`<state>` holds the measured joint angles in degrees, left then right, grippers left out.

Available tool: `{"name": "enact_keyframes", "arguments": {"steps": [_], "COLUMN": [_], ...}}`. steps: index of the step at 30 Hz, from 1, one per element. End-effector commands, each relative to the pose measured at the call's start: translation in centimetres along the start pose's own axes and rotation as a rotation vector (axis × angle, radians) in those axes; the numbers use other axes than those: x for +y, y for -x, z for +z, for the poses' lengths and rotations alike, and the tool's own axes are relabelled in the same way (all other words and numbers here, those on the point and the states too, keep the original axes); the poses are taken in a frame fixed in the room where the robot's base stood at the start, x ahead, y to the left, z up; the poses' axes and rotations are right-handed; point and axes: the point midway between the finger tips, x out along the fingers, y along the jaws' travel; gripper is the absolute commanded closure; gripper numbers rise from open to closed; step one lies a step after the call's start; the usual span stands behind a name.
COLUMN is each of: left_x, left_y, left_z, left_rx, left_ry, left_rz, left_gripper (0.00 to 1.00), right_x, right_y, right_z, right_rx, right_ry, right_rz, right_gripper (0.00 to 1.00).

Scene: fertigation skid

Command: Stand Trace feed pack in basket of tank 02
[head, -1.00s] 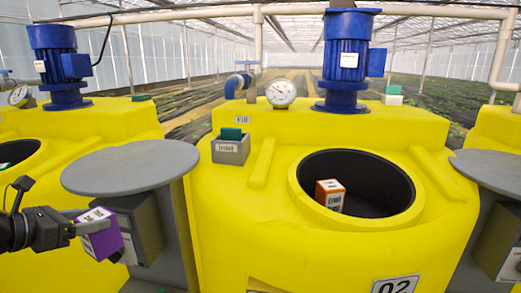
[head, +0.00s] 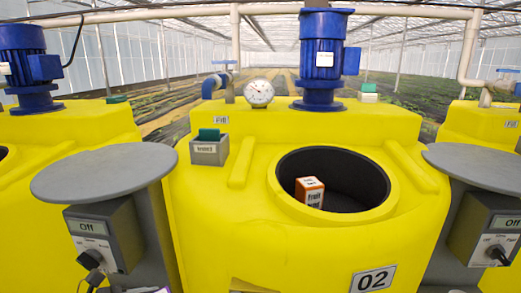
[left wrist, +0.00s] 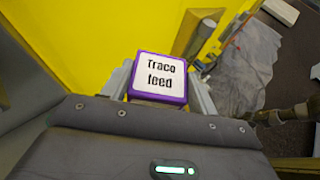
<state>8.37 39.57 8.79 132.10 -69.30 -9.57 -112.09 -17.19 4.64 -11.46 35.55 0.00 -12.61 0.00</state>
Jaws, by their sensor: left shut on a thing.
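The Trace feed pack (left wrist: 160,75), a purple box with a white labelled face, is held between the fingers of my left gripper (left wrist: 165,92) in the left wrist view. My left gripper is shut on it. In the head view only a small sliver of what may be the pack shows at the bottom edge, left of tank 02. Tank 02 (head: 235,225) is yellow, with its number plate at the lower right. Its round opening has a dark basket (head: 362,178) inside; the basket's floor is mostly hidden. My right gripper is in neither current view.
An orange and white pack (head: 309,193) stands inside the opening at its left. A grey round-topped stand (head: 105,170) with an "Off" control box is left of the tank; a similar stand (head: 480,165) is right. A grey holder (head: 209,151) and blue motor (head: 322,60) sit on the tank.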

Motion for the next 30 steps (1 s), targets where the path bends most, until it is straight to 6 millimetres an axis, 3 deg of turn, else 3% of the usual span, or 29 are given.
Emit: {"name": "enact_keyframes", "arguments": {"steps": [3,9,16,22,30], "left_x": [-1.2,-1.7,-2.5,-2.8,-2.8], "left_y": [-1.0,-1.5,-3.1,-2.8,-2.6], "left_z": [0.1,-0.1,-2.7,-5.2,-5.7], "left_rx": [-0.003,0.0,0.002,0.002,0.001], "left_ry": [-0.012,-0.012,0.082,0.151,0.157], "left_rz": [-0.029,-0.028,0.169,0.342,0.381], "left_gripper": [0.75,0.75,0.75,0.75,0.75], "right_x": [0.1,0.1,0.1,0.1,-0.2], "right_y": [0.0,0.0,0.0,0.0,0.0], "right_z": [0.0,0.0,0.0,0.0,-0.1], "right_rx": [0.0,0.0,0.0,0.0,0.001], "right_ry": [0.0,0.001,0.0,0.0,-0.001], "right_rz": [0.001,0.001,0.001,0.001,-0.002], "right_gripper": [0.64,0.64,0.64,0.64,0.64]}}
